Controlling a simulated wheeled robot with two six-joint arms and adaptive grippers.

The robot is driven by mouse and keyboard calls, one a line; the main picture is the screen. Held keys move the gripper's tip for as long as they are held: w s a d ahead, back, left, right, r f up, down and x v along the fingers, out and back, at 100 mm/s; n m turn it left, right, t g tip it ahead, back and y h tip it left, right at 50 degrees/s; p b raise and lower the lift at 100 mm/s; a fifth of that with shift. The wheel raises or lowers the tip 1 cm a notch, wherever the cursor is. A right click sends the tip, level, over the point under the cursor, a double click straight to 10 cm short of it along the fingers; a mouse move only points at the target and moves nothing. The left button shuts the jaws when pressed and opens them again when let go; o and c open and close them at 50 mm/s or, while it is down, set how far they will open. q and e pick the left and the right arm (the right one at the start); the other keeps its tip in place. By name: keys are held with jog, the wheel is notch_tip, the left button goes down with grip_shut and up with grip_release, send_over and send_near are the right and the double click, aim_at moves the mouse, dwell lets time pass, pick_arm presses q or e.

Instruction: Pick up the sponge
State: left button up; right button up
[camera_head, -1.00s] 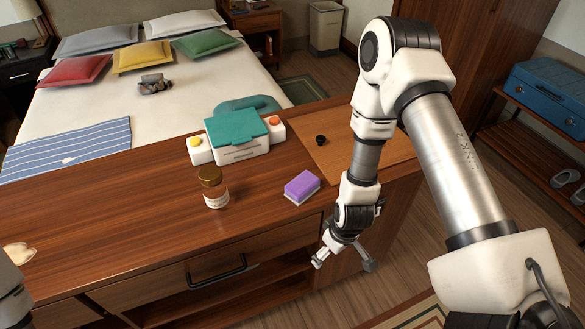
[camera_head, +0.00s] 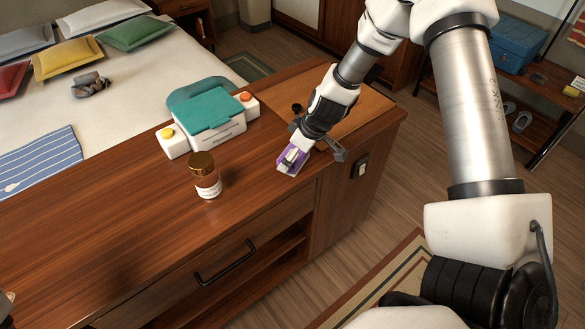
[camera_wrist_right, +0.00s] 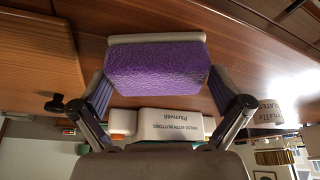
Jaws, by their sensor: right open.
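The purple sponge (camera_head: 296,167) with a pale layer lies on the wooden counter, near its front edge. In the right wrist view the sponge (camera_wrist_right: 157,68) spans most of the gap between the fingers. My right gripper (camera_head: 314,155) is over the sponge and open, one finger on either side of it. The fingers (camera_wrist_right: 165,110) do not look closed on it; whether one touches it I cannot tell. The gripper partly hides the sponge in the head view.
A brown jar with a gold lid (camera_head: 206,176) stands left of the sponge. A white device with a teal lid (camera_head: 208,106) and yellow and orange buttons is behind. A wooden board (camera_head: 345,110) with a small black knob lies at right. The counter's left part is mostly clear.

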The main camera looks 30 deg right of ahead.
jog(key=shift+w+f, duration=0.2)
jog(key=shift+f, duration=0.35)
pick_arm(q)
jog(key=shift+d+f, duration=0.15)
jog(key=shift+f, duration=0.3)
pick_arm(e)
jog(key=shift+r, duration=0.15)
jog(key=c, duration=0.5)
jog(key=shift+s, duration=0.1)
jog(key=shift+c, duration=0.3)
pick_arm(q)
jog(key=shift+r, duration=0.1)
pick_arm(e)
jog(key=shift+r, duration=0.15)
jog(key=shift+r+p, duration=0.2)
jog(key=shift+p, duration=0.2)
jog(key=p+v, duration=0.3)
jog(key=shift+a+r+p, duration=0.3)
pick_arm(q)
notch_tip(320, 180, up, 8)
jog(key=p, duration=0.4)
jog(key=shift+r, duration=0.15)
pick_arm(e)
jog(key=s+a, duration=0.1)
jog(key=s, duration=1.3)
jog(key=shift+s+a+r, duration=0.4)
jog(key=shift+r, duration=0.05)
